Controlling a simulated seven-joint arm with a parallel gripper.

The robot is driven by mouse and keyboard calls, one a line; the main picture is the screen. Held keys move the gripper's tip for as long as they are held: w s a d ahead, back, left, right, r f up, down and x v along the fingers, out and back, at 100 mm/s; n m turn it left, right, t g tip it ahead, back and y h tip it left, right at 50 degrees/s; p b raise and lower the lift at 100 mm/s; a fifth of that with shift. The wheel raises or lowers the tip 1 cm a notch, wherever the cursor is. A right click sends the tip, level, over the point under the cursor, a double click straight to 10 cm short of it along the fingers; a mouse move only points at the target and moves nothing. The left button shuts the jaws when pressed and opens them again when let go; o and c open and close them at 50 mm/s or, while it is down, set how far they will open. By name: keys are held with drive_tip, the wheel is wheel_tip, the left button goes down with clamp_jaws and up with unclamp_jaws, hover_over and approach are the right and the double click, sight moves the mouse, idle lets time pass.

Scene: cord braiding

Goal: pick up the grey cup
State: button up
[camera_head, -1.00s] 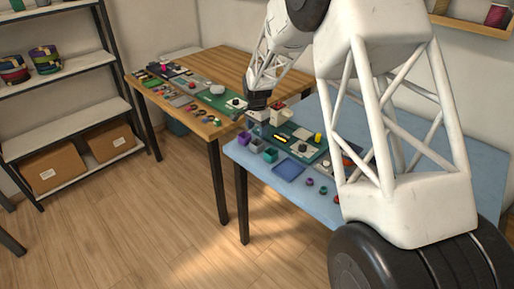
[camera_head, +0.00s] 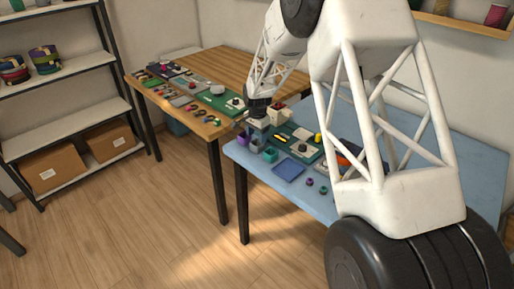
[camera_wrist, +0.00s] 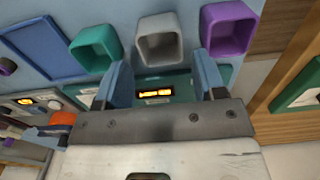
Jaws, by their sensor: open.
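The grey cup (camera_wrist: 160,42) is a square, open-topped cup in the wrist view, between a teal cup (camera_wrist: 97,47) and a purple cup (camera_wrist: 228,29). My gripper (camera_wrist: 162,66) is open, its two pale blue fingers apart and empty. The grey cup shows just beyond the fingertips, roughly centred between them; I cannot tell the exact gap or any contact. In the head view the grey cup (camera_head: 256,146) is small, at the blue table's left edge, with my gripper (camera_head: 257,122) just above and behind it.
The blue table (camera_head: 310,195) also holds a blue tray (camera_head: 288,169), a green board with small parts, and small rings. A wooden table (camera_head: 200,128) with more parts stands close on the left. A shelf (camera_head: 68,73) stands far left.

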sight(257, 142)
drive_tip(key=shift+f, duration=2.2)
drive_tip(key=c, duration=0.7)
